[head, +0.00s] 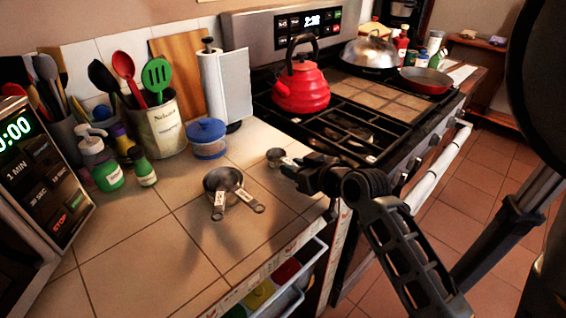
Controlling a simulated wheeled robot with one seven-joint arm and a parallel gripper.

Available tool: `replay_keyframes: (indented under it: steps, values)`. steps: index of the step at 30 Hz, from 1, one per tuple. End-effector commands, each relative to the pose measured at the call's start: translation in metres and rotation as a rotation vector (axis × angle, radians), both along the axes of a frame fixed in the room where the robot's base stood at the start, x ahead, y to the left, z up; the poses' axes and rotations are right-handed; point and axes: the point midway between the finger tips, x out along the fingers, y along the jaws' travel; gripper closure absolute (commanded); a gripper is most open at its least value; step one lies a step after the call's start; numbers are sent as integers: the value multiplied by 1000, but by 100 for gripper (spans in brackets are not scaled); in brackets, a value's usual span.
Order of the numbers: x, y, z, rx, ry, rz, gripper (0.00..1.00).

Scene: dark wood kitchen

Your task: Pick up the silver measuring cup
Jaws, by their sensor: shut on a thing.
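A small silver measuring cup (275,157) is at the tip of my gripper (288,165), over the tiled counter near the stove. My gripper is shut on this cup, seemingly by its handle, which the fingers hide. I cannot tell whether the cup touches the counter or is just above it. More silver measuring cups (222,179) sit on the counter to the left, with labelled handles pointing toward the front. My gripper is apart from those.
A blue-lidded jar (207,139), a paper towel roll (226,85) and a utensil crock (157,124) stand behind. The stove with a red kettle (301,88) is to the right. An open drawer (285,288) is below the counter edge. The front counter is clear.

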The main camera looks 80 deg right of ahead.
Motion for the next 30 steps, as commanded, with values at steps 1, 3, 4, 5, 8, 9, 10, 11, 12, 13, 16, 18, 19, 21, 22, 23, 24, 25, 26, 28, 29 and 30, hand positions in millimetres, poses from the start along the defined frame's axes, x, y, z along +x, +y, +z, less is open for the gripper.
replay_keyframes:
  steps: [1,3,4,5,8,9,10,11,12,13,16,18,19,21,22,23,24,25,26,28,29,30]
  values:
    - [0,0,0,0,0,0,100]
    - [0,0,1,-1,-1,0,100]
    - [0,0,2,-1,-1,0,100]
    - [0,0,3,-1,-1,0,100]
    - [0,0,10,-2,-1,0,100]
    - [1,0,14,-3,-1,1,100]
    - [1,0,18,-4,-2,1,100]
    - [1,0,22,-3,-3,0,100]
    - [1,0,29,-4,-3,0,100]
    - [1,-1,34,-5,-4,1,100]
    - [-7,-6,46,-2,-1,-3,100]
    - [-17,-13,53,-2,-1,-3,100]
    - [-21,-16,57,-3,-1,-1,100]
    - [-31,-24,64,-3,-1,-4,100]
    - [-35,-26,67,-2,-2,-3,100]
    - [-39,-29,70,-2,-2,-2,100]
    - [-45,-33,74,-3,-1,-2,100]
    - [-49,-36,77,-2,-2,-3,100]
    - [-52,-39,80,-2,-2,-3,100]
    - [-61,-44,87,-2,-2,-2,100]
    - [-64,-47,89,-2,-2,-2,100]
    - [-69,-50,93,-2,-2,-3,100]
